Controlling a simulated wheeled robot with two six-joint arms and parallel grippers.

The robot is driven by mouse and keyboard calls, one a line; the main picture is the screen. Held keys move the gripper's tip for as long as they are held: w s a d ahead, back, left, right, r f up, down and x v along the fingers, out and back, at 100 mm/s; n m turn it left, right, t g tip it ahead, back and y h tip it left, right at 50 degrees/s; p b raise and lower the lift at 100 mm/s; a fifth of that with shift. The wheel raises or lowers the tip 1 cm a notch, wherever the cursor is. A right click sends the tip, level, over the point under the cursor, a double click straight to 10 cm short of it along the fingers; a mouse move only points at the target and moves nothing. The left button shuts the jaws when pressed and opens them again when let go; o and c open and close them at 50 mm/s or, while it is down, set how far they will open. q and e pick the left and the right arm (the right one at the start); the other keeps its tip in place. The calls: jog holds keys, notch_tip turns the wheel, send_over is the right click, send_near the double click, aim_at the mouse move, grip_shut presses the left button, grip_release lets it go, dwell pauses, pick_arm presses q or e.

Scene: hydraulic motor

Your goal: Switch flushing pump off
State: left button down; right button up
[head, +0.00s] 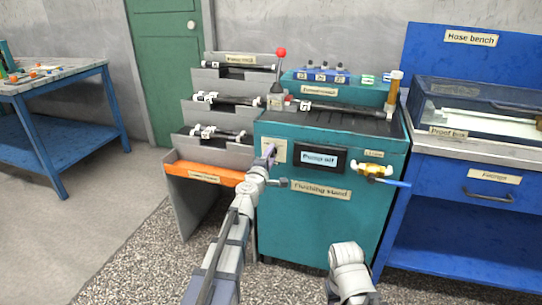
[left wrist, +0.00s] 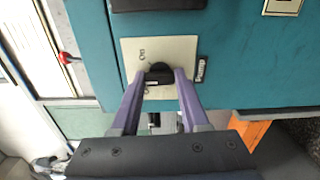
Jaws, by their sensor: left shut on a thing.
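The flushing stand (head: 330,222) is a teal cabinet. Its front has a cream switch plate (left wrist: 181,47) with a dark knob (left wrist: 160,69), a "Pump" label (left wrist: 201,70) beside it, and an "On" mark. Another mark near the knob is partly hidden. My left gripper (left wrist: 160,80) has its purple fingers closed on the knob, one on each side. In the head view the left gripper (head: 270,153) covers part of the plate. A black display (head: 319,159) right of it carries small text that looks like "Pump off". My right gripper is not visible.
A brass valve (head: 373,169) with a blue handle juts from the stand's front, right of the display. A grey rack (head: 222,152) with an orange tray (head: 204,174) stands left. The blue hose bench (head: 470,204) adjoins on the right. Speckled floor in front is clear.

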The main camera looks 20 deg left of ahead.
pick_arm(q)
jog(key=shift+n, duration=4.1)
jog(key=shift+c, duration=2)
grip_release()
jog(key=s, duration=0.7)
jog(key=shift+s+a, duration=0.15)
jog(key=shift+s, duration=0.25)
